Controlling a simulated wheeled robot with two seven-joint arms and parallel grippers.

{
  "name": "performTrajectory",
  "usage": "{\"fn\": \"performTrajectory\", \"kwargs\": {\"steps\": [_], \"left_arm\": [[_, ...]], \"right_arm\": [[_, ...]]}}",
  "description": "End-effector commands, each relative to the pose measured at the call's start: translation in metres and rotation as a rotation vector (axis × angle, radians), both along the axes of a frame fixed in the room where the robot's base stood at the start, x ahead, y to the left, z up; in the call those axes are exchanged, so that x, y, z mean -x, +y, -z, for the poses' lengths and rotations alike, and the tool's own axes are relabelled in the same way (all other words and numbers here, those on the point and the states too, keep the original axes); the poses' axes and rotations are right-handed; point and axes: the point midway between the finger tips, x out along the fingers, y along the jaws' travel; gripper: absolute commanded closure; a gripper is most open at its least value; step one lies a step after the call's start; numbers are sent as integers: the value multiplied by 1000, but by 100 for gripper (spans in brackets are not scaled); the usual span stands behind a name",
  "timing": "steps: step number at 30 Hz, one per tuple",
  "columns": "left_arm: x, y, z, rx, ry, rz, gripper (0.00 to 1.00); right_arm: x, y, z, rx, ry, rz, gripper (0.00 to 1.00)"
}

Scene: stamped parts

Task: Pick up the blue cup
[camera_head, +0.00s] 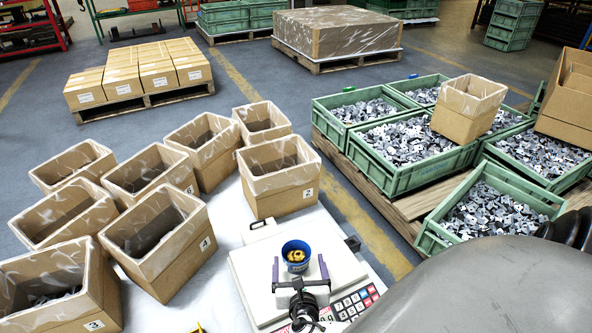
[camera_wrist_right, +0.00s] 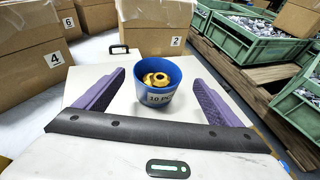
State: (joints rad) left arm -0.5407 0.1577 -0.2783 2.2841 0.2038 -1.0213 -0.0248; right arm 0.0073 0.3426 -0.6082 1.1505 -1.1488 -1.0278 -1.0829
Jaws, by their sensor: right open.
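The blue cup (camera_head: 296,264) stands upright on the white scale (camera_head: 252,272) in the head view, with yellow or gold parts inside. In the right wrist view the cup (camera_wrist_right: 153,98) has a white label, partly readable as "10". My right gripper (camera_head: 299,262) is open, its purple fingers pointing toward the cup. In the right wrist view the fingers (camera_wrist_right: 158,79) lie to the left and right of the cup, with a visible gap on each side. My left gripper does not show.
Several open, lined cardboard boxes (camera_head: 283,193) stand behind and left of the scale. The scale's keypad (camera_head: 355,303) is at its front right. Green crates of metal parts (camera_head: 405,178) sit on a pallet to the right.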

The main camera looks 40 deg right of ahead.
Motion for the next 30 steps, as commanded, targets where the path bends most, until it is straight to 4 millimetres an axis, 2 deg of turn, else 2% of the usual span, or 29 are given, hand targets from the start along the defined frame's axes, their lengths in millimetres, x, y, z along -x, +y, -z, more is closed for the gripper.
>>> {"fn": "performTrajectory", "kwargs": {"steps": [8, 15, 22, 23, 30], "left_arm": [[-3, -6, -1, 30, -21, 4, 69], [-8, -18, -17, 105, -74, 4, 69], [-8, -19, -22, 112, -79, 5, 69], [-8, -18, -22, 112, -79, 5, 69], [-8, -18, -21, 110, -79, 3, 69]], "right_arm": [[-17, -12, 8, 1, -3, 1, 12], [-42, -31, 19, 1, -1, 1, 12], [-43, -32, 18, 0, 2, 1, 12], [-44, -32, 18, 0, 2, 1, 15], [-43, -32, 18, 0, 2, 1, 55]]}}
